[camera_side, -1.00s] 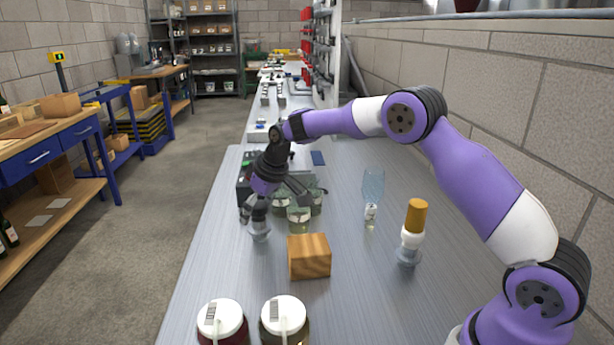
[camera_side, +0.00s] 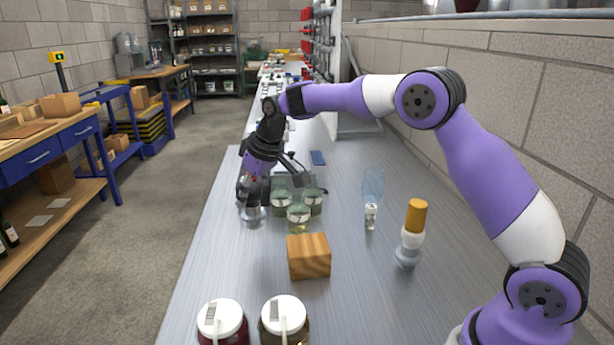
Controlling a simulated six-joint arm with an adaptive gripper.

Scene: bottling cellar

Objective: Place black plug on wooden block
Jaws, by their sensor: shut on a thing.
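My gripper (camera_side: 250,197) is at the left of the metal table, pointing down just above a small clear stand (camera_side: 253,217). It is shut on the black plug, which is mostly hidden among the dark fingers, so its outline is hard to make out. I cannot tell whether the plug still touches the stand. The wooden block (camera_side: 309,258) sits on the table nearer the camera, to the right of my gripper. Its top is bare.
Several greenish glass jars (camera_side: 299,217) stand close to the right of my gripper. A clear bottle-shaped piece (camera_side: 372,185) and an orange-topped white stopper (camera_side: 414,218) on a stand are further right. Two white-lidded jars (camera_side: 222,318) are at the front.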

